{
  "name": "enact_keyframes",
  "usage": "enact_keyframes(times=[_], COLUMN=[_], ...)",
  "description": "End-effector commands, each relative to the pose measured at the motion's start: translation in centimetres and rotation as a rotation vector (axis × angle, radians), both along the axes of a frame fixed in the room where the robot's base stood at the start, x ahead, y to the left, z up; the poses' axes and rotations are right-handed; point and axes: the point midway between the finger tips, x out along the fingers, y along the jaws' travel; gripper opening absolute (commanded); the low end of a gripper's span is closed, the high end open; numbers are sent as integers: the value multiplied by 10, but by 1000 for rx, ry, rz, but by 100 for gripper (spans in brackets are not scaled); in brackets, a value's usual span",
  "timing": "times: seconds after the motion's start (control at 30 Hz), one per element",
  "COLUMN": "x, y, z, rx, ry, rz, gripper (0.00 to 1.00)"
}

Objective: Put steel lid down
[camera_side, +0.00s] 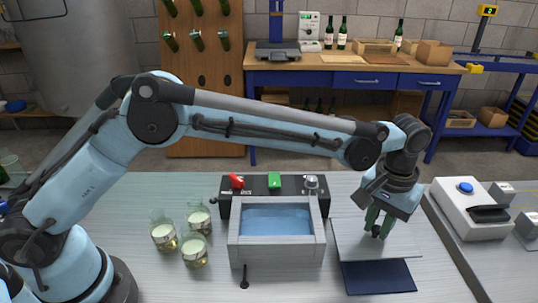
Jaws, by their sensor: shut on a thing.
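The steel lid (350,245) is a flat light grey panel to the right of the water bath (277,251). My gripper (376,228) points down over the lid and is shut on its small dark knob. The lid overlaps the far part of a dark blue mat (378,279) on the worktop. I cannot tell whether the lid touches the mat or hangs slightly above it. The bath is uncovered and shows blue water. The gripper partly hides the lid's far right part.
Several glasses of pale liquid (194,250) stand left of the bath. A control panel (258,184) with red and green switches runs behind it. A white device (472,208) with a blue button stands at the right. The worktop's near right area is clear.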

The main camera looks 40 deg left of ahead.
Motion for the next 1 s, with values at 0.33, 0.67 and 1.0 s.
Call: enact_keyframes(times=[0.33, 0.67, 1.0], x=[0, 0, 0], y=[0, 0, 0], z=[-37, -39, -40], rx=[0, 0, 0], ry=[0, 0, 0], rz=[0, 1, 1], gripper=[0, 0, 48])
